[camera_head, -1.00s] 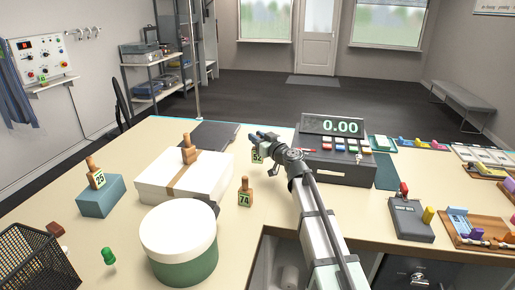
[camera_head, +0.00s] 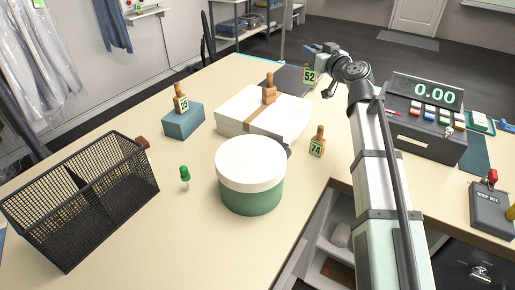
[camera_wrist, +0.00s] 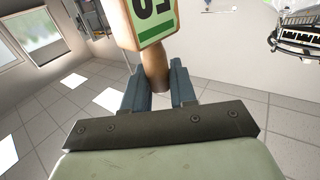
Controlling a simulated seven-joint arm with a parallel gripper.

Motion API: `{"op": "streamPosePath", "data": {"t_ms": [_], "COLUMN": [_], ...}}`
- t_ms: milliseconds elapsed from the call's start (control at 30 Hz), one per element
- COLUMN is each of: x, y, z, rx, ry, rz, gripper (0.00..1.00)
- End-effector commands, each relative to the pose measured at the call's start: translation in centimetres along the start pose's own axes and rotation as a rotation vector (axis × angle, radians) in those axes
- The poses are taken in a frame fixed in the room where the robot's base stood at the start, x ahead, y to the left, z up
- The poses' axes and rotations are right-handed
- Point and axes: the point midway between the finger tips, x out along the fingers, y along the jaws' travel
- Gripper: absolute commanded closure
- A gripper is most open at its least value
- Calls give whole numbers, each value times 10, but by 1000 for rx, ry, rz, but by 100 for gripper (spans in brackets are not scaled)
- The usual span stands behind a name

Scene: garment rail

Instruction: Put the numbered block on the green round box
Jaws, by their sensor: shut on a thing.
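My gripper (camera_head: 322,50) is shut on the wooden handle of the block numbered 52 (camera_head: 309,74) and holds it above the table's far part. In the wrist view the block (camera_wrist: 140,26) shows its green number label, and its handle sits between the blue fingers. The green round box (camera_head: 252,190), with a white lid, stands nearer on the table, left of my arm. Its lid is bare. My gripper is well apart from it, farther back.
A white box (camera_head: 235,118) with a stamp on top stands behind the round box. Block 74 (camera_head: 317,142) stands right of it. Block 25 (camera_head: 181,103) is on a blue box (camera_head: 184,122). A mesh basket (camera_head: 85,195) and green pin (camera_head: 185,175) are at left. A register (camera_head: 425,125) is at right.

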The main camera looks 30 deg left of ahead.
Motion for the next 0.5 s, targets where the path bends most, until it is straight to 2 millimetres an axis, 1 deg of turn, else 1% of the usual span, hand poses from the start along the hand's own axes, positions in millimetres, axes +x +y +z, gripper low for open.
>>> {"op": "streamPosePath", "data": {"t_ms": [33,100,167,200,233,300,367,400,500], "x": [-5,-12,-20,-25,-30,-42,-54,-64,-90], "y": [-17,-41,-63,-78,-89,-115,-138,-152,-186], "z": [-14,-29,-41,-48,-53,-62,-67,-70,-70], "rx": [-3,-2,-1,-1,-1,-2,-1,-1,0], "ry": [2,2,2,2,2,1,0,0,-1], "rz": [-18,-56,-101,-136,-164,-238,-311,-363,-508], "gripper": [100,100,100,100,100,100,100,100,100]}}
